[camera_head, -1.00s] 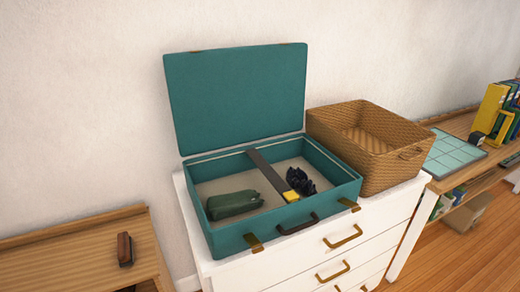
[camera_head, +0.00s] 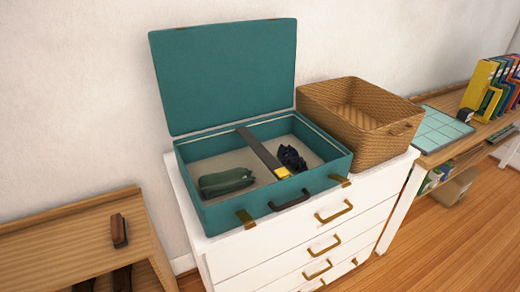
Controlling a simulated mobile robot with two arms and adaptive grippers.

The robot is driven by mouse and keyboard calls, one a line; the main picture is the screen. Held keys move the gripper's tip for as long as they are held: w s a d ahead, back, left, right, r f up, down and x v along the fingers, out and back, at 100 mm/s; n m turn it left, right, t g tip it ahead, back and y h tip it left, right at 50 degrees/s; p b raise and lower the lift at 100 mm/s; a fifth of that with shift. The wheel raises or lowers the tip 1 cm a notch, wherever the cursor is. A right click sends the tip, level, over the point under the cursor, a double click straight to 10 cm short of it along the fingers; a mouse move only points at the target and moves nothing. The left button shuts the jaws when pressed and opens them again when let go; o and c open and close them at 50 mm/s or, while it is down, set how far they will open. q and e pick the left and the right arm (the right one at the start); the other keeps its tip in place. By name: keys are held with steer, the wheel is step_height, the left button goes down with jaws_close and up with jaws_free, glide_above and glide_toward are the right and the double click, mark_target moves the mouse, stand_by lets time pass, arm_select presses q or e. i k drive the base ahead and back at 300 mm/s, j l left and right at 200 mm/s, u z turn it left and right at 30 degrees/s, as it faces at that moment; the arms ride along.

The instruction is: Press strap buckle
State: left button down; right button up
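A teal suitcase (camera_head: 232,213) stands open on a white chest of drawers, its lid (camera_head: 228,75) raised against the wall. A dark strap (camera_head: 256,148) runs across the inside from back to front. A yellow buckle (camera_head: 281,172) sits at the strap's front end, near the front wall. A green rolled pouch (camera_head: 226,181) lies in the compartment left of the strap. A dark, crumpled-looking item (camera_head: 291,158) lies right of it. Neither of my grippers is in view.
A wicker basket (camera_head: 358,115) stands right of the suitcase on the white chest (camera_head: 260,258). A wooden unit (camera_head: 75,240) with a brown brush-like object (camera_head: 119,231) is at the left. A desk with colourful binders (camera_head: 490,88) and a light-blue gridded mat (camera_head: 437,128) is at the right.

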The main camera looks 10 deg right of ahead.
mark_target(281, 173)
steer(key=i+l+u, duration=0.2)
steer(key=l, duration=0.4)
steer(key=i+l+u, duration=0.2)
steer(key=l, duration=0.4)
steer(key=l+u, duration=0.2)
steer(key=l, duration=0.4)
